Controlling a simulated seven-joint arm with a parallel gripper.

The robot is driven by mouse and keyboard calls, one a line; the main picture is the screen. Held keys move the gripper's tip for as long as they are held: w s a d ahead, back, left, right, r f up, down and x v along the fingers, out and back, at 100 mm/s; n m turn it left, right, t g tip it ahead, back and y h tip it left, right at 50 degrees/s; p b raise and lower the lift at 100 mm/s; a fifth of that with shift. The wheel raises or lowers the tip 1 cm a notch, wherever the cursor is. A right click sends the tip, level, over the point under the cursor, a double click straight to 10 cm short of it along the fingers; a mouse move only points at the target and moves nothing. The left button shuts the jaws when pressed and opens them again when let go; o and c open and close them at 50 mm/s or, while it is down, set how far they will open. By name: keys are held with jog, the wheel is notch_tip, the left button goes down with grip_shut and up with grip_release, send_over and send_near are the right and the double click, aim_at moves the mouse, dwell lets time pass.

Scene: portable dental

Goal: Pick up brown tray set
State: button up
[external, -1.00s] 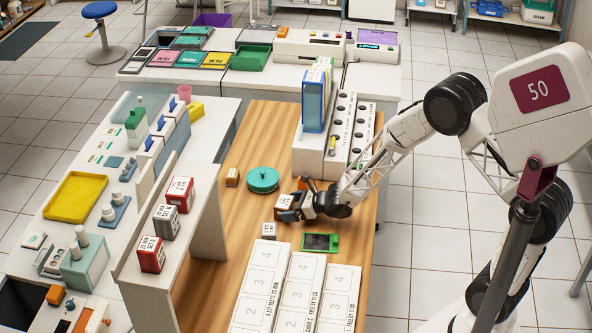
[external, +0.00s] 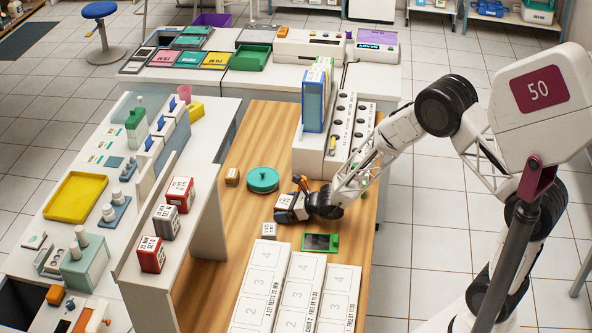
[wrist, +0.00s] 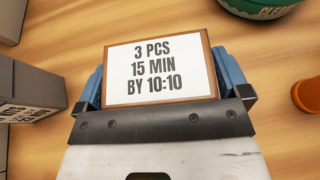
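The brown tray set is a small box with a brown rim and a white top reading "3 PCS 15 MIN BY 10:10" (wrist: 159,104). It sits low over the wooden table, and its white label shows in the external view (external: 287,201). My gripper (wrist: 160,75) has one blue finger on each side of the box, close against its left and right edges. The fingertips' contact with the box is hidden, so I cannot tell whether they press on it. My gripper also shows in the external view (external: 292,207).
A teal round container (external: 262,180) and a small brown box (external: 232,177) stand behind. A green-edged device (external: 321,242), another small box (external: 269,231) and numbered white strips (external: 300,290) lie in front. A white rack (external: 345,135) stands at the back.

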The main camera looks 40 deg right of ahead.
aim_at(279, 201)
jog(key=c, duration=0.7)
jog(key=shift+r, duration=0.1)
jog(key=shift+r, duration=0.45)
notch_tip(279, 201, up, 3)
jog(key=shift+s+f, duration=0.15)
jog(key=shift+f, duration=0.05)
jog(key=s+d, duration=0.1)
jog(key=s, duration=0.4)
jog(key=s+d+r, duration=0.1)
jog(key=s+d, duration=0.1)
jog(key=s, duration=0.3)
jog(key=s+d, duration=0.1)
jog(key=s, duration=0.4)
jog(key=shift+d+r, duration=0.15)
jog(key=shift+d, duration=0.2)
